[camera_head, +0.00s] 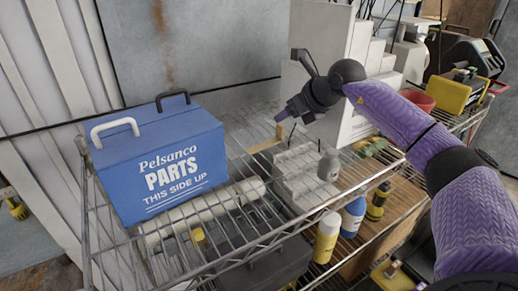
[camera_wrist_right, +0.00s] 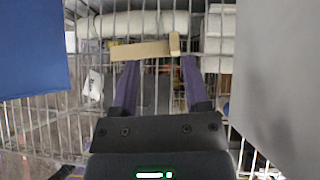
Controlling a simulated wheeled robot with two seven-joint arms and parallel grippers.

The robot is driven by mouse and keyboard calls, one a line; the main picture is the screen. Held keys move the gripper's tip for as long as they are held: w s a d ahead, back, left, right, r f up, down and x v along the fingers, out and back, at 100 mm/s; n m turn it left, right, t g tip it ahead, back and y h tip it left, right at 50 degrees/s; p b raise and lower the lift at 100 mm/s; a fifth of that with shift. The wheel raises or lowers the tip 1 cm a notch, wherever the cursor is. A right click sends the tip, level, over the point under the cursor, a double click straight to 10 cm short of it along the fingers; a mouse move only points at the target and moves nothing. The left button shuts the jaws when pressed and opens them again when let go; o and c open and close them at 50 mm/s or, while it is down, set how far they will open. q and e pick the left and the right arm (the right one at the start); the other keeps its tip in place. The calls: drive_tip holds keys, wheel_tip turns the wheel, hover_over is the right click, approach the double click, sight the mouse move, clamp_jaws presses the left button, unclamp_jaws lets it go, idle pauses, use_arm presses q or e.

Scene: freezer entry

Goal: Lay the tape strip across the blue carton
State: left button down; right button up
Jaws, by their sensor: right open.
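The blue carton (camera_head: 152,170) stands upright on the wire shelf at the left of the head view, with a white and a black handle on top. Its blue side also shows at the left edge of the right wrist view (camera_wrist_right: 30,50). A tan strip (camera_wrist_right: 140,51), which looks like the tape strip, lies on the wires in the right wrist view, with a short upright piece near its right end. My right gripper (camera_wrist_right: 159,82) is open and empty, its fingertips just short of the strip. In the head view the right gripper (camera_head: 282,115) is right of the carton, above the shelf. My left gripper is out of view.
A grey box (camera_wrist_right: 275,70) stands close at the right in the wrist view.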

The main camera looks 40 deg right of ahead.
sight(281, 125)
drive_tip(key=w+f, duration=0.1)
drive_tip(key=d+f, duration=0.1)
drive_tip(key=f, duration=0.1)
drive_tip(key=shift+w+h+b, duration=0.3)
drive_tip(key=shift+w, duration=0.1)
drive_tip(key=b+x, duration=0.1)
drive_tip(key=x, duration=0.1)
drive_tip(key=b+x, duration=0.1)
drive_tip(key=x, duration=0.2)
drive_tip(key=shift+d+f, duration=0.2)
drive_tip(key=shift+f, duration=0.2)
drive_tip(key=shift+w, duration=0.15)
drive_tip(key=shift+r, duration=0.1)
drive_tip(key=c, duration=0.7)
clamp_jaws()
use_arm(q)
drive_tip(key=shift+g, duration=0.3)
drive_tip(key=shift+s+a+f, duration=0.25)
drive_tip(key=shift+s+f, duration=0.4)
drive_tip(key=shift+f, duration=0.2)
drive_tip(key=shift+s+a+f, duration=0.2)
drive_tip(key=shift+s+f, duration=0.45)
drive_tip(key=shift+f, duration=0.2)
